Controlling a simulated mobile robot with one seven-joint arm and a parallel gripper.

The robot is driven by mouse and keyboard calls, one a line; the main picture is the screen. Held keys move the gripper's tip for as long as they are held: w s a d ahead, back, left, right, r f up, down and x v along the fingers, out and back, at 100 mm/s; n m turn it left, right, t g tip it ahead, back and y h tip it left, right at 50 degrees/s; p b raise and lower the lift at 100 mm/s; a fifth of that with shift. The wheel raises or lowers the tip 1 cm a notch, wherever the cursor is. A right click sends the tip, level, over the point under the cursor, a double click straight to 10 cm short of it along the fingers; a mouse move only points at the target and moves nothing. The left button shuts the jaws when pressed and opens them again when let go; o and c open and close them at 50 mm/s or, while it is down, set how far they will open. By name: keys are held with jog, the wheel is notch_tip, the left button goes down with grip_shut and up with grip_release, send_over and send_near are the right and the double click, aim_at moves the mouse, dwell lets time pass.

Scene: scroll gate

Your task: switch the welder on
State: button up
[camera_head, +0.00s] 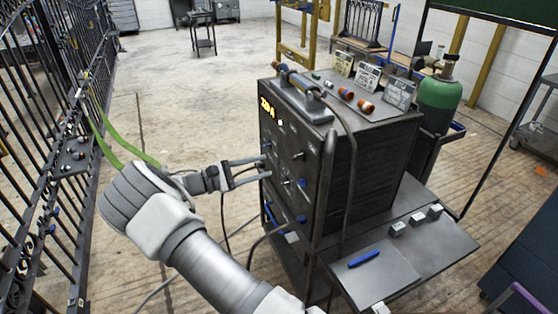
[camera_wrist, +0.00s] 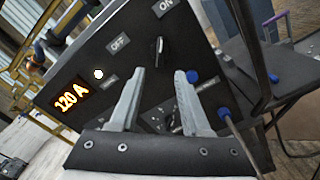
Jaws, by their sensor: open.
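The welder (camera_head: 345,150) is a dark box on a cart, right of centre in the head view. Its front panel (camera_wrist: 130,65) fills much of the wrist view. A lit orange display (camera_wrist: 70,97) reads 120 A, beside a bright white lamp (camera_wrist: 98,74). A black rotary switch (camera_wrist: 160,52) sits near an OFF label (camera_wrist: 118,43) and an ON label (camera_wrist: 165,7). Its long axis points roughly toward ON; I cannot tell which end is the pointer. My gripper (camera_head: 264,168) is open and empty at the panel. In the wrist view its fingertips (camera_wrist: 160,75) lie just below the switch.
Cables hang by the cart. A side shelf (camera_head: 425,235) holds small grey blocks (camera_head: 416,218) and a blue pen-like item (camera_head: 363,258). A green gas cylinder (camera_head: 440,92) stands behind the welder. A black scroll gate (camera_head: 40,130) stands at left. Open floor lies between gate and welder.

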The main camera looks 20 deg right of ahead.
jog(key=a, duration=0.8)
jog(key=shift+s, duration=0.15)
jog(key=s+d+r+m+g+y+p, duration=0.2)
jog(key=s+d+r+m+y+p, duration=0.4)
jog(key=s+r+y, duration=0.7)
jog(key=s+a+r+m+t+y+p, duration=0.2)
jog(key=s+r+t+p, duration=0.1)
jog(key=s+r, duration=0.5)
jog(key=s+a+r+m+t+y+p, duration=0.2)
jog(key=s+r, duration=0.6)
jog(key=s, duration=0.4)
jog(key=shift+a+t+y+p, duration=0.3)
jog(key=shift+t+y+p, duration=0.2)
jog(key=shift+t, duration=0.5)
